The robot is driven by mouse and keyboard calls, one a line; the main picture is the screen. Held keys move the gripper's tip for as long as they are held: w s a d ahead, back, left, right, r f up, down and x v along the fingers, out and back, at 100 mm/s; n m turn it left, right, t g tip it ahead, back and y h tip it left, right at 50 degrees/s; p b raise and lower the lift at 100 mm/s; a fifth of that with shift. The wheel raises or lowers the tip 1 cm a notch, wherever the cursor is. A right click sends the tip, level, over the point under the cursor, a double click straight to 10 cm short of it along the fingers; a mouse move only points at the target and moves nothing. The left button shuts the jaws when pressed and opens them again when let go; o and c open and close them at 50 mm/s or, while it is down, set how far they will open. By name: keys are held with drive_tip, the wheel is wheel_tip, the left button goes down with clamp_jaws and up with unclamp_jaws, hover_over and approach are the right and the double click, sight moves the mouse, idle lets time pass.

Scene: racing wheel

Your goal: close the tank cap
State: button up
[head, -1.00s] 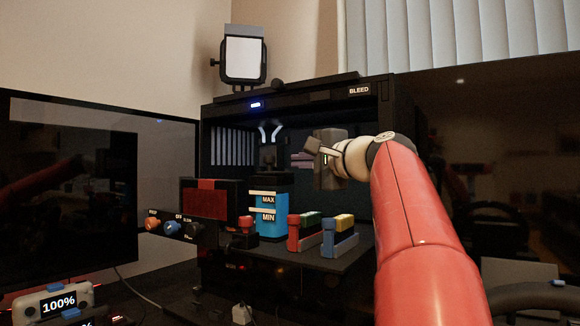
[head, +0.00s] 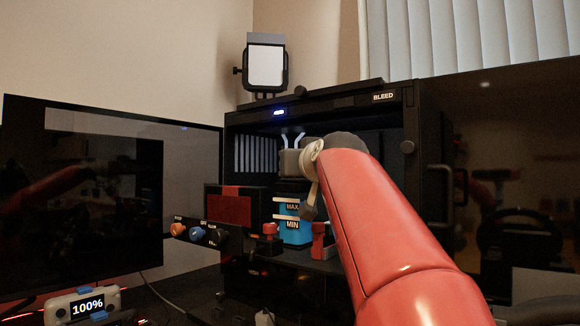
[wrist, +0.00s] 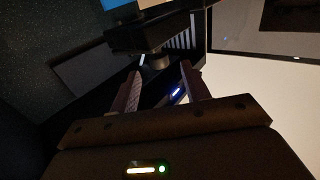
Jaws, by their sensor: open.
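The tank (head: 292,232) is blue with MAX and MIN marks and stands upright inside the black cabinet. Its black top (head: 291,187) is partly covered by my gripper. In the wrist view the black top (wrist: 138,38) lies just beyond my fingers, with a small dark round part (wrist: 155,60) between the fingertips' lines. A blue bit of the tank (wrist: 114,4) shows at the top edge. My gripper (wrist: 160,72) is open and empty; in the head view its grey body (head: 291,162) is over the tank. I cannot tell whether the fingers touch anything, or how the cap sits.
The black cabinet (head: 340,109) marked BLEED encloses the tank. A red block (head: 320,240) is beside the tank, partly behind my arm. Dark screens (head: 85,200) flank the cabinet.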

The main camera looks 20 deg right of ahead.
drive_tip(key=w+p, duration=0.1)
drive_tip(key=w, duration=0.2)
drive_tip(key=w+d+p, duration=0.1)
drive_tip(key=w, duration=0.2)
drive_tip(key=shift+w+d+r+p, duration=0.1)
drive_tip(key=shift+r+p, duration=0.05)
drive_tip(key=shift+p, duration=0.2)
drive_tip(key=shift+w, duration=0.55)
clamp_jaws()
